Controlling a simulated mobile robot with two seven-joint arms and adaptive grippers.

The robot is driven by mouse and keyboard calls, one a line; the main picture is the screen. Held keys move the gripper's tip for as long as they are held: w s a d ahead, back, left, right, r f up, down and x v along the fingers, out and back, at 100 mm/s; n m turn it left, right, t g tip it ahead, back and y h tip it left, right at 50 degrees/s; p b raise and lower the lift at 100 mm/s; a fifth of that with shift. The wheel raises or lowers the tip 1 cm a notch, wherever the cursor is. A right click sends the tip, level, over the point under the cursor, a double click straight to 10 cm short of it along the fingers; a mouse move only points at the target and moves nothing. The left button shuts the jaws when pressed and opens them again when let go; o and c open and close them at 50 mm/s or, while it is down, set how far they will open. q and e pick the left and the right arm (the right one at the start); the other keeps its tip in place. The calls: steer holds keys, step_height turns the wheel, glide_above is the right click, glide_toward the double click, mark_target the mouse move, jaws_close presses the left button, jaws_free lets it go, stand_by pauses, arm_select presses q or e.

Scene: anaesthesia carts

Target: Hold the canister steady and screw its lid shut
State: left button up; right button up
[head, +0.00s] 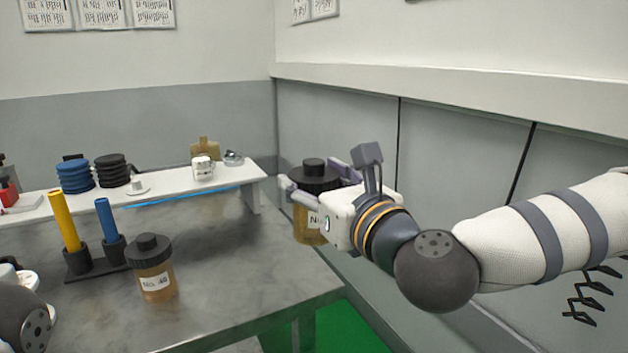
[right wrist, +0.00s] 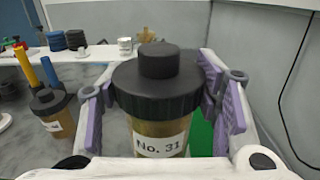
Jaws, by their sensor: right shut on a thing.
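My right gripper (head: 313,188) is shut on an amber canister (head: 305,227) with a black knobbed lid (head: 313,178). Its purple finger pads sit on either side of the lid and upper body in the right wrist view. The canister (right wrist: 160,138) is upright and its label reads "No. 31". The lid (right wrist: 158,82) sits level on top; I cannot tell how tightly it is screwed. The canister is at the table's right edge and appears raised. A second amber canister (head: 155,283) with a black lid and label stands on the table. My left gripper's fingers do not show.
The grey table (head: 225,265) is clear between the second canister and its right edge. A rack (head: 90,264) holds a yellow and a blue tube. A white shelf (head: 240,176) behind carries blue discs (head: 75,176), black discs (head: 112,172) and small items. The wall is close on the right.

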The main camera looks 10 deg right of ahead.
steer(key=d+f+h, duration=0.1)
steer(key=f, duration=0.2)
steer(key=s+d+f+m+h, duration=0.1)
steer(key=d+f, duration=0.1)
steer(key=f, duration=0.2)
steer(key=s+d+f, duration=0.1)
steer(key=f, duration=0.2)
steer(key=shift+s+d+f+h, duration=0.2)
steer(key=shift+f+h, duration=0.2)
steer(key=shift+c, duration=0.3)
steer(key=s+d+f+m+h, duration=0.2)
steer(key=s+d+f, duration=0.3)
steer(key=s+f, duration=0.3)
steer(key=shift+s+f+m+t+h, duration=0.3)
steer(key=shift+s+f+t+h, duration=0.1)
steer(key=shift+f, duration=0.05)
steer(key=s+a+f+n+g+y, duration=0.1)
steer(key=a+n+g+y, duration=0.3)
steer(key=a+n+y, duration=0.4)
steer(key=a+y, duration=0.3)
steer(key=a, duration=0.1)
steer(key=shift+s+a+f+y, duration=0.3)
steer(key=shift+s+a+f, duration=0.05)
steer(key=shift+f, duration=0.05)
